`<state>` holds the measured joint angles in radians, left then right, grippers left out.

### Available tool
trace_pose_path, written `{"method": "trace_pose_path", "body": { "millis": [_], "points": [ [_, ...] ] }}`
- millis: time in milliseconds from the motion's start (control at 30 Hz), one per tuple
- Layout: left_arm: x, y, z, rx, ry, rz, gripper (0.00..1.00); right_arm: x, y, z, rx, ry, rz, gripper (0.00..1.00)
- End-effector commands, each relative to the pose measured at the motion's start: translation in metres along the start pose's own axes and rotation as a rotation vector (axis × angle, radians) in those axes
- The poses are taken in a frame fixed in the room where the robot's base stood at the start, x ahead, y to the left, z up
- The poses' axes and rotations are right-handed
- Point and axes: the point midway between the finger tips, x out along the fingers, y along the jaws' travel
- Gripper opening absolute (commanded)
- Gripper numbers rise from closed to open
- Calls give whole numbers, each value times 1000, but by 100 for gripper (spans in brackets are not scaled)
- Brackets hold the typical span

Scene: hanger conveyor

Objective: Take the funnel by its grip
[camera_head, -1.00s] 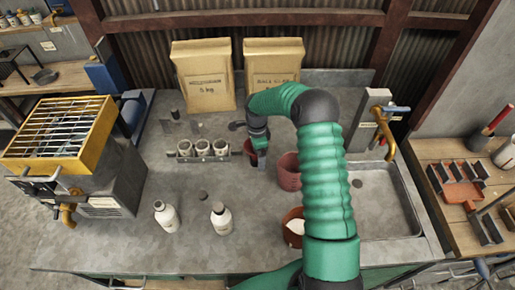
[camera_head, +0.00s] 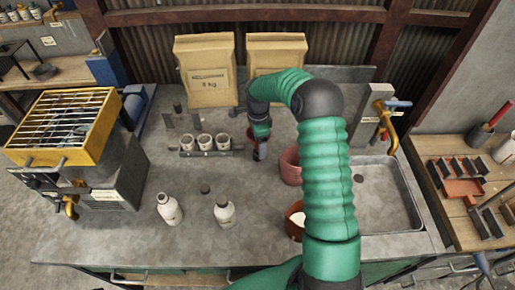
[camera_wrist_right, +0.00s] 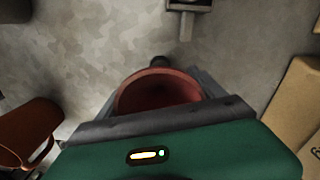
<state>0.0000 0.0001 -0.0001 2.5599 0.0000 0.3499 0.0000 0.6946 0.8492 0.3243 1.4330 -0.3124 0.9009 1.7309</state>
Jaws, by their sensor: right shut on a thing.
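The reddish-brown funnel (camera_wrist_right: 158,92) shows in the right wrist view, its wide round mouth facing the camera between my fingers. In the head view only a small reddish part of the funnel (camera_head: 250,134) shows beside my gripper. My right gripper (camera_head: 261,151) is shut on it, over the bench to the right of the cup rack. Exactly where the fingers meet the funnel is hidden by the palm in the wrist view. My left gripper is in neither view.
A rack with white cups (camera_head: 204,143) stands left of the gripper. Paper sacks (camera_head: 208,72) stand behind, white bottles (camera_head: 224,212) in front, the sink (camera_head: 385,200) at right.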

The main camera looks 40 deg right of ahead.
Motion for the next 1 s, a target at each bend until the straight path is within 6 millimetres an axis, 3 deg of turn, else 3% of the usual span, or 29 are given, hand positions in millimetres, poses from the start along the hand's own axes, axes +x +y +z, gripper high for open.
{"method": "trace_pose_path", "body": {
  "millis": [500, 700, 1000],
  "points": [
    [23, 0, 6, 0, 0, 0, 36, -8, 120, 38, -4, 0, 8, 30],
    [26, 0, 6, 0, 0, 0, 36, -11, 144, 46, -3, -2, 8, 30],
    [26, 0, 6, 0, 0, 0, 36, -12, 150, 47, -1, -2, 9, 30]
  ]
}}
